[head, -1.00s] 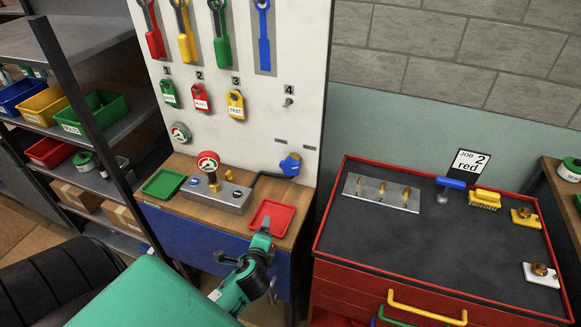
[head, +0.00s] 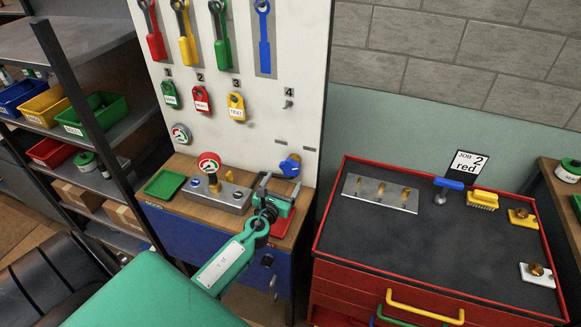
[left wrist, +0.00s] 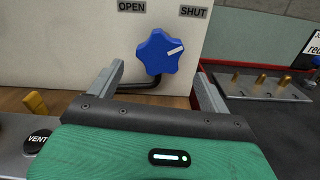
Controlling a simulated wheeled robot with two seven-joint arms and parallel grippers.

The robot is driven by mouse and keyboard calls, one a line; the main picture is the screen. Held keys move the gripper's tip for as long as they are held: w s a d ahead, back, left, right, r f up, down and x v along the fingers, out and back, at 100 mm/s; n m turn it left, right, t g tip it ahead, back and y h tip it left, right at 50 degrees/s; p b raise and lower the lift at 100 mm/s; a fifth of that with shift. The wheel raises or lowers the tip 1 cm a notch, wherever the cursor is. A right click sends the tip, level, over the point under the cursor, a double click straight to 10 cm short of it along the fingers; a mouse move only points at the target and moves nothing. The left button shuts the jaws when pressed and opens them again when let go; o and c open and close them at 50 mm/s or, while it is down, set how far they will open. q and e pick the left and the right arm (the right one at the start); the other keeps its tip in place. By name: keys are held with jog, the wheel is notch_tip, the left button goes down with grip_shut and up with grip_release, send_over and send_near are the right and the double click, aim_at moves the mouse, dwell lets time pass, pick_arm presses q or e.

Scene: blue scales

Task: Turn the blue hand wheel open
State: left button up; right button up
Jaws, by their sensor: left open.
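The blue hand wheel (head: 290,166) is mounted low on the white panel, above the wooden bench top. In the left wrist view the wheel (left wrist: 157,52) is a star-shaped knob with a white mark pointing to the upper right, toward the SHUT label (left wrist: 194,13). The OPEN label (left wrist: 131,6) is at its upper left. My left gripper (head: 279,183) is open and empty just in front of and below the wheel. In the left wrist view its fingers (left wrist: 153,88) stand apart on either side, short of the wheel. My right gripper does not show.
A grey block with a gauge (head: 209,164) stands left of my gripper, with a green tray (head: 164,184) beyond it. A red tray (head: 284,228) lies partly hidden under my left gripper. The red-edged tool cabinet (head: 316,246) stands to the right.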

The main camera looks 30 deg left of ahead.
aim_at(289, 171)
pick_arm(q)
jog(key=x, duration=0.8)
jog(key=shift+s, duration=0.1)
jog(key=c, duration=1)
